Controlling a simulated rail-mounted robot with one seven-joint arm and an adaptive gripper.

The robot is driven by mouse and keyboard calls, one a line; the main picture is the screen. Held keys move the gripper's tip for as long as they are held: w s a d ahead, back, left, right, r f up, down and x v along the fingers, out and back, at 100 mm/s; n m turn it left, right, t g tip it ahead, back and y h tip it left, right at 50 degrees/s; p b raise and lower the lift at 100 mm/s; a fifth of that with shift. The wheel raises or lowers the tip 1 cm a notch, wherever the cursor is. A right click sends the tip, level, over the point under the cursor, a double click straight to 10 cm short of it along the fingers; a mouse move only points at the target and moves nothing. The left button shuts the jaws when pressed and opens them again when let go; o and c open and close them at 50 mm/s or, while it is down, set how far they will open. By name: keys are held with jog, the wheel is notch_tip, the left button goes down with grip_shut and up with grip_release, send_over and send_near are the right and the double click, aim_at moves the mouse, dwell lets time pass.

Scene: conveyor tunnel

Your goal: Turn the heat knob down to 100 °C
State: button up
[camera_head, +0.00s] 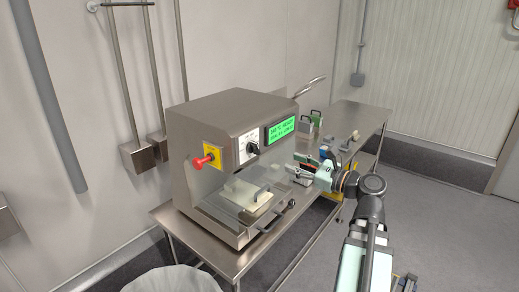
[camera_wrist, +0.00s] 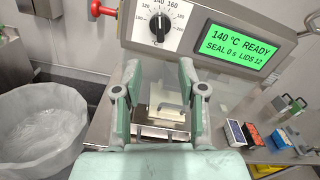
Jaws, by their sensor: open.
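The heat knob (camera_wrist: 158,24) is a black dial on a white scale plate, with its pointer up near 140; the head view shows it on the machine front (camera_head: 251,147). The green display (camera_wrist: 239,46) reads "140 °C READY, SEAL 0 s, LIDS 12"; it is also in the head view (camera_head: 281,130). My gripper (camera_wrist: 156,72) is open and empty, its two fingers spread below the knob in the wrist view, apart from it. In the head view my gripper (camera_head: 314,172) is to the right of the machine front, partly hidden by its own links.
A red emergency button (camera_head: 203,161) on a yellow plate sticks out left of the knob. A clear guard with a handle (camera_head: 291,204) covers a pale tray below. Small coloured boxes (camera_wrist: 254,134) stand on the steel table to the right. A lined bin (camera_wrist: 40,125) stands at left.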

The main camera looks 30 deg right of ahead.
aim_at(259, 150)
jog(key=p+x, duration=0.3)
jog(key=x, duration=1.1)
grip_shut()
